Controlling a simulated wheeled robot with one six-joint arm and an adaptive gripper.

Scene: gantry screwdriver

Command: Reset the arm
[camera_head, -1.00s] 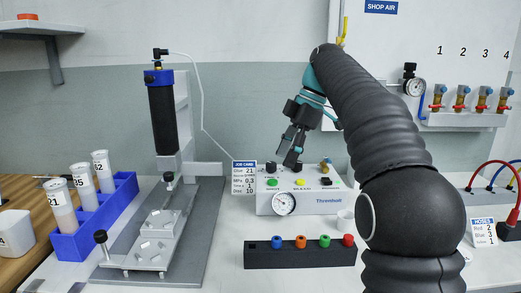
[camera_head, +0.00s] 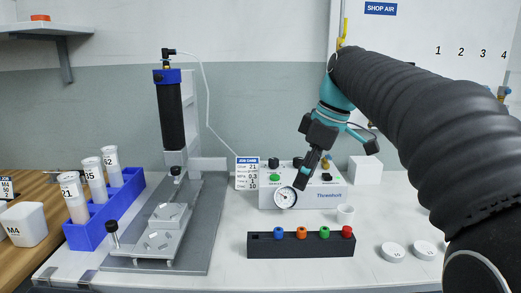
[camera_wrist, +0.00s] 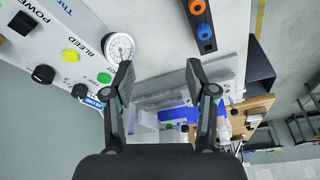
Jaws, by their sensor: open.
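My gripper (camera_head: 303,180) is in the air in front of the white control box (camera_head: 330,200) in the head view. Part of it overlaps the box there. In the wrist view my gripper (camera_wrist: 160,82) has its two fingers spread apart with nothing between them. My black-sleeved arm comes in from the right and hides part of the wall panel.
A dispenser stand (camera_head: 168,115) and a blue rack (camera_head: 130,190) with several labelled tubes stand at left. A black holder (camera_head: 265,246) with coloured caps lies in front of the control box.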

